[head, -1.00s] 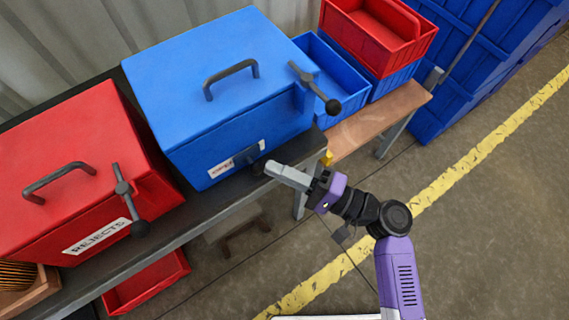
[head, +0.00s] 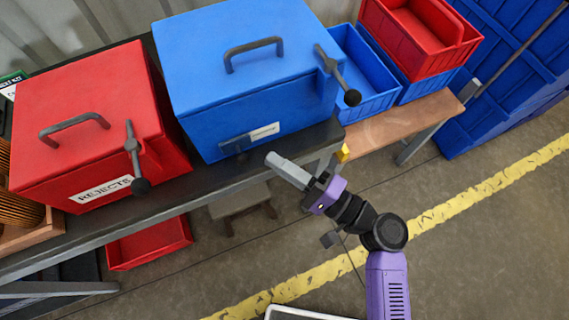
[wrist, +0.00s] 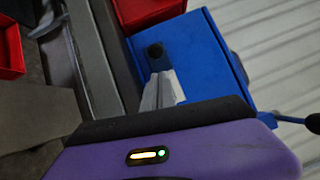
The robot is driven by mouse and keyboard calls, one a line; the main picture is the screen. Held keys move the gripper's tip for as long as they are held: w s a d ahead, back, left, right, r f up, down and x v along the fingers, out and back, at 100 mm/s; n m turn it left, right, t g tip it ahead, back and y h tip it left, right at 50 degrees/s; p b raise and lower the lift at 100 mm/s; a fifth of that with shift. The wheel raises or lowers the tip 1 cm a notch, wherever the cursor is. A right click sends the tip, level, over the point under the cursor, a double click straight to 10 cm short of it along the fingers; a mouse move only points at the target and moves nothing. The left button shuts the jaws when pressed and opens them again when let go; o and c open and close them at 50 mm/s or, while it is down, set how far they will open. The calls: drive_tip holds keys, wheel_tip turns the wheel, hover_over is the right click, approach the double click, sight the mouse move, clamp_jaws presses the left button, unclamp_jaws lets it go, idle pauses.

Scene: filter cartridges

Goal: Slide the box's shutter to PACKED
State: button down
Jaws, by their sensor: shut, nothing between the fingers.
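The blue box (head: 200,60) stands on the dark bench, its lid closed. On its front face is a dark sliding shutter (head: 235,145) with a knob, at the left end of its track. A white label (head: 265,132) shows to the right of the shutter; its text is too small to read. My gripper (head: 272,157) is shut and empty, in front of the face, right of the knob and apart from it in the head view.
A red box (head: 85,100) labelled REJECTS stands left on the bench (head: 150,203). A dark ball-ended lever (head: 345,85) sticks out from the blue box's right side. Blue and red bins (head: 410,45) stand right. Floor in front is open.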

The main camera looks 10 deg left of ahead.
drive_tip(key=b+v, duration=0.1)
drive_tip(key=v, duration=0.9)
drive_tip(key=shift+w+d, duration=0.2)
drive_tip(key=shift+d, duration=0.3)
drive_tip(key=shift+f, duration=0.1)
